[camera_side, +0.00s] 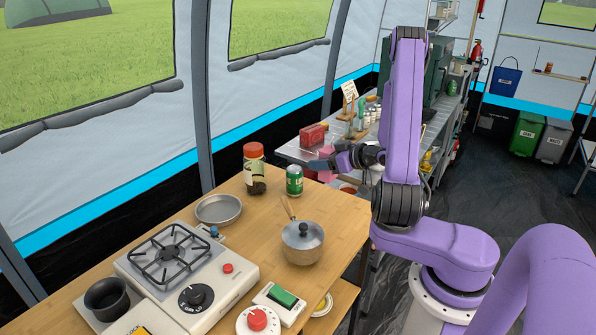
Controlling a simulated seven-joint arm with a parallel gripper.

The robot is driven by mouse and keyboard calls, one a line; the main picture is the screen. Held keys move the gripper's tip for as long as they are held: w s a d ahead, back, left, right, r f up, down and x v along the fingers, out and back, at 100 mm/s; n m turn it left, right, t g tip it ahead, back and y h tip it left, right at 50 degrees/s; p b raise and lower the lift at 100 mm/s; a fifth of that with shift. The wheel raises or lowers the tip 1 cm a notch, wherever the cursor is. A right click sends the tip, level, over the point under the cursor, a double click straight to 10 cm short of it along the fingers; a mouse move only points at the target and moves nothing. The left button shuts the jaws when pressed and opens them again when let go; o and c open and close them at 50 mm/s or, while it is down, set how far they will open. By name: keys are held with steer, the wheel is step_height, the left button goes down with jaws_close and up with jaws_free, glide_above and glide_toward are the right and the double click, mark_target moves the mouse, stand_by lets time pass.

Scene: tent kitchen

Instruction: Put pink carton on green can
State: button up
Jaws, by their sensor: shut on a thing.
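The green can (294,181) stands upright near the far edge of the wooden table, beside a jar. My gripper (319,165) is just right of the can and a little higher in the picture. It is shut on the pink carton (326,177), which shows above and below the dark fingers. The fingers hide the carton's middle. The carton looks roughly upright and apart from the can. I cannot tell from this view how high it is held or how far behind the can it is.
A red-lidded jar (254,171) stands left of the can. A lidded pot (302,243) with a wooden-handled utensil and a metal pan (218,209) are nearer. A gas stove (186,270) fills the front left. A red box (313,135) sits on the metal table behind.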

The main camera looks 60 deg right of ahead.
step_height(320, 180, up, 9)
steer(key=w, duration=0.3)
glide_above(290, 167)
steer(key=f, duration=0.9)
steer(key=shift+s+f, duration=0.2)
steer(key=shift+f, duration=0.05)
steer(key=shift+w+f, duration=0.15)
steer(key=shift+f, duration=1.65)
steer(key=shift+f, duration=0.1)
steer(key=o, duration=1)
